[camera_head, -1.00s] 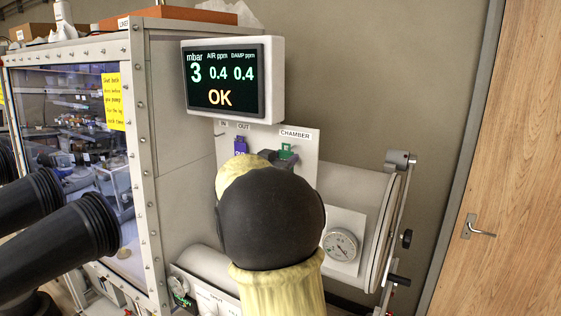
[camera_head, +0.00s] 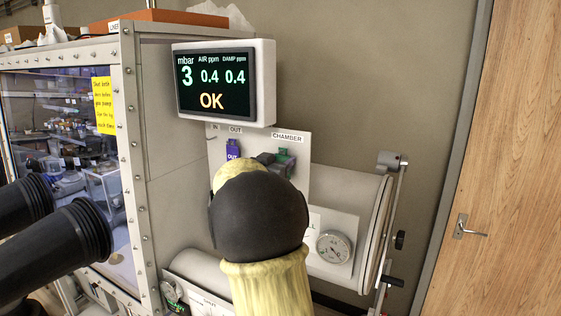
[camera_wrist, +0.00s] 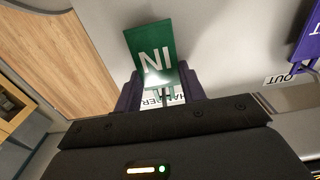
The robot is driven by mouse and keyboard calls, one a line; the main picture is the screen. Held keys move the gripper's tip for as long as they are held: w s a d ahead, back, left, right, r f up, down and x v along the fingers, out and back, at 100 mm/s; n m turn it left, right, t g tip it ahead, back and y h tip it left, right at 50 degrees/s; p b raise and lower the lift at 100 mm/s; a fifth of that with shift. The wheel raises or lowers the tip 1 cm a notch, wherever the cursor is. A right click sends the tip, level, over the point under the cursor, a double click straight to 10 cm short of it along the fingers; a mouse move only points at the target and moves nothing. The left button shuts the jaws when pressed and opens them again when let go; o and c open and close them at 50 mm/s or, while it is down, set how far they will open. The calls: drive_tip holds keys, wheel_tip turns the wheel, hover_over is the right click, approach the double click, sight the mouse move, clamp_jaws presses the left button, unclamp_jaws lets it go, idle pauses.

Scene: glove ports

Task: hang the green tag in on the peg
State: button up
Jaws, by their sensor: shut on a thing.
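The green tag (camera_wrist: 151,57), lettered IN and upside down in the wrist view, is between the dark fingers of my gripper (camera_wrist: 160,88). In the head view the green tag (camera_head: 286,157) shows just below the CHAMBER label, with my gripper (camera_head: 274,163) at it. My gripper is shut on the tag. A thin peg seems to show by the tag's lower edge in the wrist view; I cannot tell whether the tag hangs on it. The IN label (camera_head: 213,126) is at the panel's left; the peg under it is small and unclear.
A purple OUT tag (camera_head: 233,150) hangs left of my gripper, under the OUT label (camera_head: 235,129). The display screen (camera_head: 222,83) juts out above the panel. A round gauge (camera_head: 333,247) and the chamber cylinder (camera_head: 350,190) are at the right. My arm hides the lower panel.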

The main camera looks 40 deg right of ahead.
idle(0.3)
drive_tip(key=o, duration=1.4)
drive_tip(key=b+v, duration=0.5)
drive_tip(key=v, duration=1.2)
drive_tip(key=shift+a+b, duration=0.25)
drive_tip(key=shift+b, duration=0.05)
drive_tip(key=shift+w, duration=0.1)
